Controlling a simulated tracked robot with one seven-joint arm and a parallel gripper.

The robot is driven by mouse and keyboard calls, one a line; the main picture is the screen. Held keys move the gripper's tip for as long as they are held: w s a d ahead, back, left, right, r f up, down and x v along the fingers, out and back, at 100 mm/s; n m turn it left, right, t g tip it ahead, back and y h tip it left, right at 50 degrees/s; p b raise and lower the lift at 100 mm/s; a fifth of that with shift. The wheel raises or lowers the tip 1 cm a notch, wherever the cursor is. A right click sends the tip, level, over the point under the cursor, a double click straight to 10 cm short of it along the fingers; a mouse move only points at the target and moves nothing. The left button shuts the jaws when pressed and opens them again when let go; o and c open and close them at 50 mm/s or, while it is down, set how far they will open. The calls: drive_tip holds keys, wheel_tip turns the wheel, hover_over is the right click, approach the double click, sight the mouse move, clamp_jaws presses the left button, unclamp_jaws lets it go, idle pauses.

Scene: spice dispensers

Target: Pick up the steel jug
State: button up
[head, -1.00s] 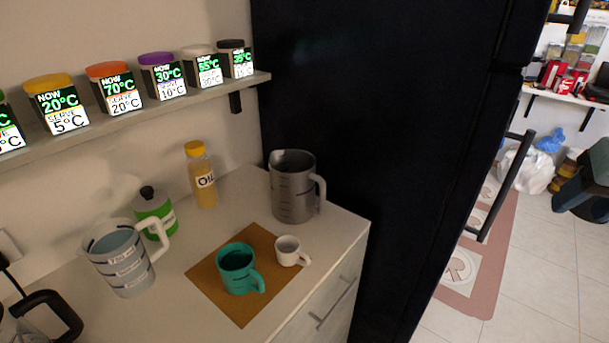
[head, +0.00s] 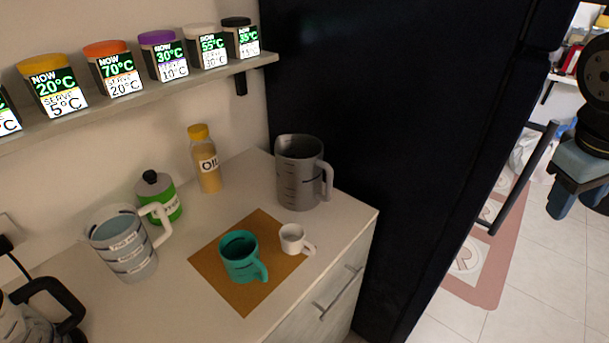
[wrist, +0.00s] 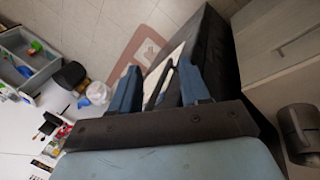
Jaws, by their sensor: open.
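The steel jug (head: 298,175) is grey with marks down its side. It stands upright on the counter, at the back right beside the black fridge, its handle (head: 327,182) facing right. My gripper (head: 577,198) is at the right edge of the head view, over the floor and well apart from the jug. In the wrist view its two blue fingers (wrist: 160,88) are spread with nothing between them. A grey rounded object (wrist: 300,128), which looks like the jug, shows at that view's right edge, outside the fingers.
The black fridge (head: 400,130) stands between my gripper and the counter. A white cup (head: 292,240) and teal mug (head: 240,258) sit on a brown mat (head: 207,268) in front of the jug. An oil bottle (head: 206,165) stands to its left. A shelf (head: 130,107) holds several labelled jars.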

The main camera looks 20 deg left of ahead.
drive_tip(key=w+a+f+n+t+h, duration=0.2)
drive_tip(key=w+a+n+t+h, duration=0.15)
drive_tip(key=a+n, duration=0.5)
drive_tip(key=w+a+f+n+t+h, duration=0.25)
drive_tip(key=w+a+n, duration=0.25)
drive_tip(key=a+n, duration=0.4)
drive_tip(key=s+a+f+n+t+y, duration=0.1)
drive_tip(key=s+a+n+t+y, duration=0.2)
drive_tip(key=a, duration=0.5)
drive_tip(key=s+a+f+n+t+y, duration=0.1)
drive_tip(key=s+a+n+t, duration=0.2)
drive_tip(key=a, duration=0.5)
drive_tip(key=s+a+f+n+t+y, duration=0.1)
drive_tip(key=a+f+n+t+y, duration=0.15)
drive_tip(key=a+n, duration=0.4)
drive_tip(key=m, duration=0.2)
approach(328, 181)
drive_tip(key=w, duration=0.4)
drive_tip(key=shift+t+y, duration=0.25)
drive_tip(key=shift+t, duration=0.1)
drive_tip(key=shift+w+d+f, duration=0.1)
drive_tip(key=shift+w+d, duration=0.15)
drive_tip(key=shift+w, duration=0.9)
drive_tip(key=shift+w+d+f, duration=0.1)
drive_tip(key=shift+w+d, duration=0.1)
drive_tip(key=shift+w, duration=0.9)
drive_tip(key=shift+w+d+f, duration=0.1)
drive_tip(key=shift+w+d, duration=0.15)
drive_tip(key=shift+w, duration=0.9)
drive_tip(key=shift+c, duration=0.2)
